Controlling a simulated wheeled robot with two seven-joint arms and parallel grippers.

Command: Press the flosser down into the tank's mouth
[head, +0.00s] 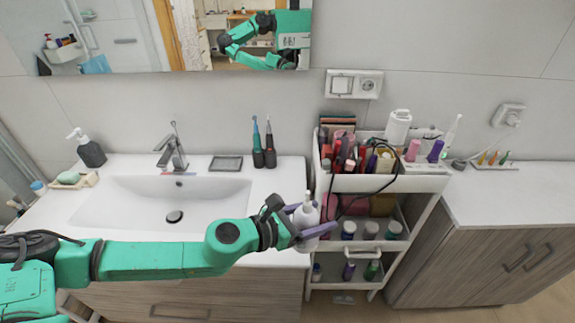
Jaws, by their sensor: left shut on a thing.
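My left gripper (304,222) is shut on a white bottle-shaped body with a narrow top, which looks like the flosser (307,213). It is held roughly upright in front of the cart's left side, just right of the sink counter. The gripper's fingers hide part of its middle. I cannot clearly pick out the tank or its mouth. A white cylinder (397,128) stands at the back of the cart's top tray, apart from the held body, but I cannot tell whether it is the tank. My right gripper is not in view.
The white cart (385,184) has a top tray crowded with cosmetics and a looping black cable (392,172). Bottles fill its lower shelves. The sink (150,200) and faucet (172,150) are at the left. The right-hand counter (510,200) is mostly clear.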

